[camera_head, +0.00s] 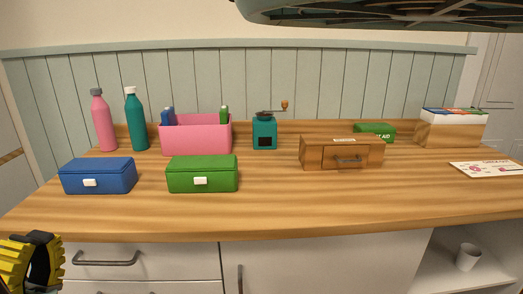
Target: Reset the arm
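Part of my gripper (30,264), yellow and black, shows at the lower left edge, in front of the counter and below its top. The frame cuts it off, so I cannot tell whether it is open or shut. Nothing is visible in the part that shows. It is apart from the things on the wooden counter (300,210).
The counter bears a blue box (98,177), green box (203,174), pink bin (197,136), two bottles (136,118), teal grinder (264,133), wooden drawer box (341,153), green first-aid box (374,131) and card (487,169). A dark object (380,12) hangs overhead.

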